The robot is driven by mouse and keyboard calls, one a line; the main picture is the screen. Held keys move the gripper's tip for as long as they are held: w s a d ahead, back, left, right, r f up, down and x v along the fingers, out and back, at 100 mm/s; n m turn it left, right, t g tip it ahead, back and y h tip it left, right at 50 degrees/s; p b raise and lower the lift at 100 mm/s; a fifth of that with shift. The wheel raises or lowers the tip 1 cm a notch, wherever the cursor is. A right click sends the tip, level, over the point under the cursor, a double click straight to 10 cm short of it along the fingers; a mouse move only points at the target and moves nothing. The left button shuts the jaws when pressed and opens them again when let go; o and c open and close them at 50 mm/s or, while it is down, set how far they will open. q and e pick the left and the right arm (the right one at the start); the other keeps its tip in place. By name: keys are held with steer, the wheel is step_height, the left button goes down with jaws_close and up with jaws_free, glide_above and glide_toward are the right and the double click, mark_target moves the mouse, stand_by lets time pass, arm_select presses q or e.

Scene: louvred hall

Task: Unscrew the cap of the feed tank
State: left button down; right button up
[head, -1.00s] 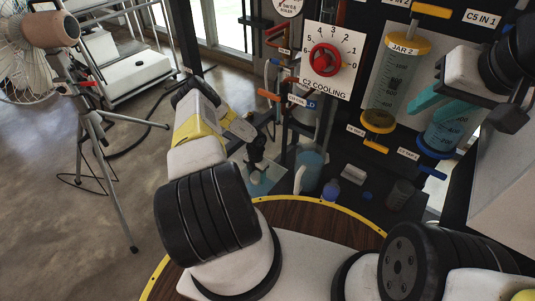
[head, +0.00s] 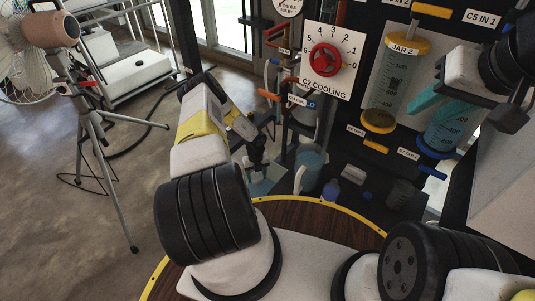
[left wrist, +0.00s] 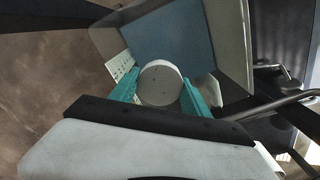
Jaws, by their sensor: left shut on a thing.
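A round pale grey cap (left wrist: 160,84) sits between the teal fingers of my left gripper (left wrist: 160,92) in the left wrist view, and the gripper is shut on it.
A panel carries a red cooling dial (head: 325,59) and Jar 2 (head: 394,85). A blue-filled vessel (head: 309,168), a blue-capped bottle (head: 330,189) and a dark cup (head: 400,193) stand right of the tank. A fan on a tripod (head: 92,115) stands left; the floor between is open.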

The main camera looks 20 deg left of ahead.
mark_target(257, 176)
arm_select(q)
steer(key=shift+r, duration=0.15)
steer(key=shift+r, duration=0.95)
steer(key=shift+r, duration=2.05)
steer(key=shift+f, duration=0.1)
steer(key=shift+f, duration=3.05)
steer(key=shift+r, duration=0.1)
